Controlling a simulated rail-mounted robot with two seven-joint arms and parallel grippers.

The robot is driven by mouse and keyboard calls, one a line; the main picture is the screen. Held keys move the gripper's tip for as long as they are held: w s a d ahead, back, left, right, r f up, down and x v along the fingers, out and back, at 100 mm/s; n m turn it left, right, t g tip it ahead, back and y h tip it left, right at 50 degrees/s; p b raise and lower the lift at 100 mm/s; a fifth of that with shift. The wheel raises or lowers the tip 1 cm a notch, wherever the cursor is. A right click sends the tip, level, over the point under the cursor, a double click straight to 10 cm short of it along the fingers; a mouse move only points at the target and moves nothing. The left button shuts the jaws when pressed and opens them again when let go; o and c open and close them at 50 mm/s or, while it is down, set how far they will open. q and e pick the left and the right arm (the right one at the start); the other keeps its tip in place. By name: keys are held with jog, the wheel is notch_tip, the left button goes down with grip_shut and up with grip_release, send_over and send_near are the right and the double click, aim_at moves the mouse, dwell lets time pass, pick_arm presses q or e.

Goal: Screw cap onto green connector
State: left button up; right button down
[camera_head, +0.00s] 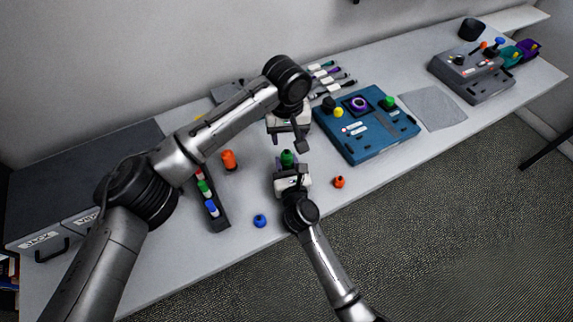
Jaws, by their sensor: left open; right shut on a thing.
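The green connector (287,157) stands up out of my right gripper (288,168), which is shut on its lower part. The gripper hides that lower part. My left gripper (289,142) is open and empty, just beyond the green connector and apart from it. I cannot tell a separate cap on the connector. A round green piece (388,102) sits on the blue device (372,151) at the right.
A dark tray (219,224) holds red, green and blue pieces at the left. An orange piece (229,159) stands near it. A blue cap (260,220) and an orange cap (339,182) lie near the front edge. A grey mat (433,108) is bare.

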aim_at(287, 151)
pick_arm(q)
jog(key=n, duration=0.4)
jog(key=shift+a+n, duration=0.15)
jog(key=shift+n, duration=0.15)
jog(key=shift+f, duration=4)
